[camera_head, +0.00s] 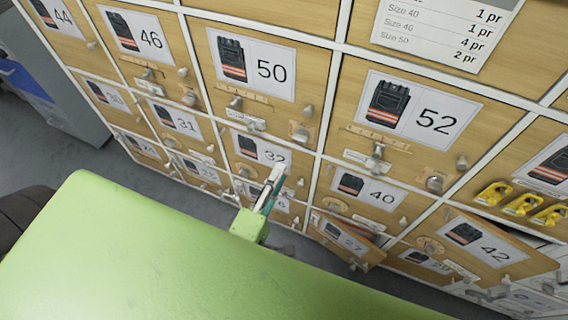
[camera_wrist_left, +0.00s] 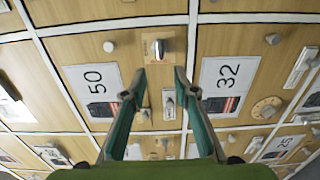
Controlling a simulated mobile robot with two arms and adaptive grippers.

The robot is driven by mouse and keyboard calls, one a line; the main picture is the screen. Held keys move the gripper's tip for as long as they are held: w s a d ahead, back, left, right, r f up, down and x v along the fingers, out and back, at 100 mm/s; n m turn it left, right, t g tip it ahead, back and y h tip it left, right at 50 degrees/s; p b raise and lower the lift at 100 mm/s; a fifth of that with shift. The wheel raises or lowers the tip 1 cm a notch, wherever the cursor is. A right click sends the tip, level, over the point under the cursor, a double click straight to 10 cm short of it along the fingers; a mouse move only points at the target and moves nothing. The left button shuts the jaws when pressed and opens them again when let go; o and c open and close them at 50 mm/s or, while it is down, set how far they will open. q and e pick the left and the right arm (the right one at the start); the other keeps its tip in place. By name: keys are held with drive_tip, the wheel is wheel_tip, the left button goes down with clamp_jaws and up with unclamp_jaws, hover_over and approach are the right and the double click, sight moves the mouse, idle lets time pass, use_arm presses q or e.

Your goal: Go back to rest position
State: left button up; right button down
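My left gripper (camera_head: 275,178) reaches up in front of the wooden locker wall, close to the door marked 32 (camera_head: 262,150). In the left wrist view its two teal fingers (camera_wrist_left: 162,74) stand apart with nothing between them. Beyond the fingertips are a locker latch (camera_wrist_left: 159,48) and the doors marked 50 (camera_wrist_left: 92,80) and 32 (camera_wrist_left: 228,78). I cannot tell whether a fingertip touches the wall. My right gripper is not in view.
The locker doors marked 42 (camera_head: 487,246) and 27 (camera_head: 345,240) stand open at lower right.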

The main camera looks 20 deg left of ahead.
use_arm(q)
drive_tip(key=shift+s, duration=0.25)
idle(0.3)
drive_tip(key=s+f+m+g+h, duration=0.15)
drive_tip(key=f+m, duration=0.25)
drive_tip(key=f, duration=0.6)
drive_tip(key=s+f+m+g, duration=0.3)
drive_tip(key=f+m, duration=0.1)
drive_tip(key=f, duration=0.5)
drive_tip(key=s+f+m+g, duration=0.2)
drive_tip(key=f+m+g, duration=0.1)
drive_tip(key=f, duration=0.7)
drive_tip(key=s+a+f+m+g, duration=0.2)
drive_tip(key=s+f+m+g, duration=0.1)
drive_tip(key=s+f, duration=0.3)
drive_tip(key=s+a+f+m+g+y, duration=0.1)
drive_tip(key=s+a+f+m+g, duration=0.2)
drive_tip(key=s+f, duration=0.4)
drive_tip(key=s+a+f+m+g+y, duration=0.1)
drive_tip(key=s+a+f+m+g, duration=0.1)
drive_tip(key=s+f, duration=0.4)
drive_tip(key=s+m+g, duration=0.1)
drive_tip(key=s, duration=0.4)
drive_tip(key=shift+s+a+f, duration=0.2)
drive_tip(key=shift+s+a, duration=0.05)
drive_tip(key=shift+a, duration=0.1)
